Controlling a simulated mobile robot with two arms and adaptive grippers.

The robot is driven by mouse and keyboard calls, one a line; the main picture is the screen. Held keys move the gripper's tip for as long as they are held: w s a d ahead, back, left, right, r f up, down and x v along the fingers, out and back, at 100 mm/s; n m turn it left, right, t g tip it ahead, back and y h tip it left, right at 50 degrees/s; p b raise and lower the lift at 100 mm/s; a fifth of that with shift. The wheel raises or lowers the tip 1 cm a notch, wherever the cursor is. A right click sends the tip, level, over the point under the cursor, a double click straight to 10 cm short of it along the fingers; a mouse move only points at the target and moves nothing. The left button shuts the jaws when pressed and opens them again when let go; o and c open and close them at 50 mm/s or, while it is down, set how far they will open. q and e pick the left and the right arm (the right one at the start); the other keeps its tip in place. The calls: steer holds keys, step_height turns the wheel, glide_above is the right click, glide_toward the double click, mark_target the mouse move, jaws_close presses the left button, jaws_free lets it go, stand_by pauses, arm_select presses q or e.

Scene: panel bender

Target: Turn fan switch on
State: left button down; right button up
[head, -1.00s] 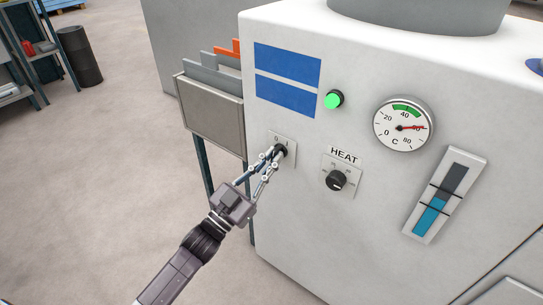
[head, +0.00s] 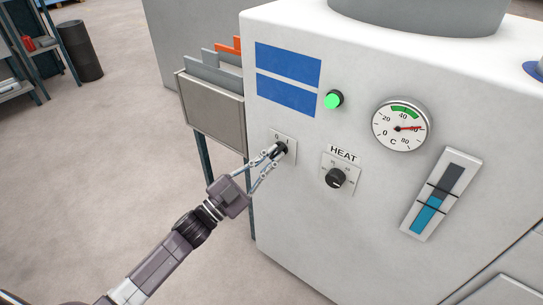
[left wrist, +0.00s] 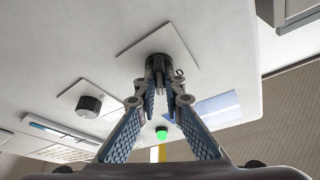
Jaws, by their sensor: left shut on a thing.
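The fan switch (head: 281,148) is a black rotary knob on a light plate marked 0 and I, on the front of the white machine. My left gripper (head: 274,157) comes in from the lower left with its fingertips shut on the knob. In the left wrist view the knob (left wrist: 159,63) sits between the fingertips (left wrist: 160,92). The knob's pointer is mostly hidden by the fingers, so I cannot tell its setting. A green lamp (head: 333,100) above is lit. My right gripper is not in view.
To the right of the switch are the HEAT knob (head: 336,178), a round temperature gauge (head: 401,125) and a blue level indicator (head: 441,194). A grey file holder (head: 213,112) stands close to the left.

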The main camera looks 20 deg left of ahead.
arm_select(q)
steer(key=c, duration=2)
jaws_free()
steer(key=shift+c, duration=0.2)
steer(key=v, duration=1.2)
